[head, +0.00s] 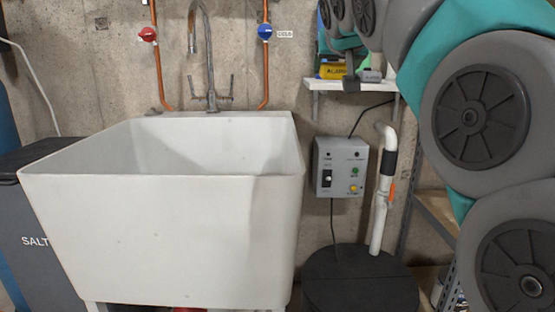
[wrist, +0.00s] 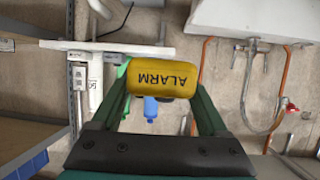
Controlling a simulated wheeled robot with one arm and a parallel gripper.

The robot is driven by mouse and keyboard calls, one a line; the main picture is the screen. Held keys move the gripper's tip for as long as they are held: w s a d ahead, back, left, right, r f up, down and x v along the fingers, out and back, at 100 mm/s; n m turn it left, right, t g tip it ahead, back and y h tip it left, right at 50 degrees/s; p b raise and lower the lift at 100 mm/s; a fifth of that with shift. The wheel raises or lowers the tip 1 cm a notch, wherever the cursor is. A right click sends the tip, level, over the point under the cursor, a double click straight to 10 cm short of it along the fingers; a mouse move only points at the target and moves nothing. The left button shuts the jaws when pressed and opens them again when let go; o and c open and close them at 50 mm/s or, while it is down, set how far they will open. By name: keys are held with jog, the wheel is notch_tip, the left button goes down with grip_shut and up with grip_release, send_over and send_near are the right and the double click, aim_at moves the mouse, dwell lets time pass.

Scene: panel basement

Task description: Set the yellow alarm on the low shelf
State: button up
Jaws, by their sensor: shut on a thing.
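The yellow alarm (wrist: 160,82) is a small box with black lettering, upside down in the wrist view. My gripper (wrist: 162,92) is shut on it, one finger at each side. In the head view the yellow alarm (head: 332,71) shows at the left end of the white low shelf (head: 345,86), at about the height of its top. I cannot tell whether it touches the shelf. The shelf also shows behind the alarm in the wrist view (wrist: 105,47). My arm hides part of the shelf area.
A green bottle (wrist: 124,76) and a blue bottle (wrist: 150,107) show behind the yellow alarm. A white sink (head: 160,225), control box (head: 340,167) and white pipe (head: 383,200) are nearby.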

jog(key=w+d+f+p, duration=0.1)
jog(key=w+d+f, duration=0.2)
jog(key=f, duration=0.4)
jog(key=w+d+f+n+y, duration=0.1)
jog(key=w+d+f, duration=0.2)
jog(key=f, duration=0.4)
jog(key=w+d+f+p, duration=0.1)
jog(key=w+d+f, duration=0.2)
jog(key=f, duration=0.4)
jog(key=s+a+f+n+y+p, duration=0.1)
jog(key=s+a+f+n+y, duration=0.15)
jog(key=f, duration=0.65)
jog(key=s+a+f+n+y+p, duration=0.1)
jog(key=s+a+f+y, duration=0.15)
jog(key=f, duration=0.55)
jog(key=w+f+m+h, duration=0.3)
jog(key=f+h, duration=0.1)
jog(key=f, duration=1)
jog(key=shift+w+a+h, duration=0.2)
jog(key=shift+a+h, duration=0.15)
jog(key=shift+h, duration=0.05)
jog(key=shift+m, duration=0.25)
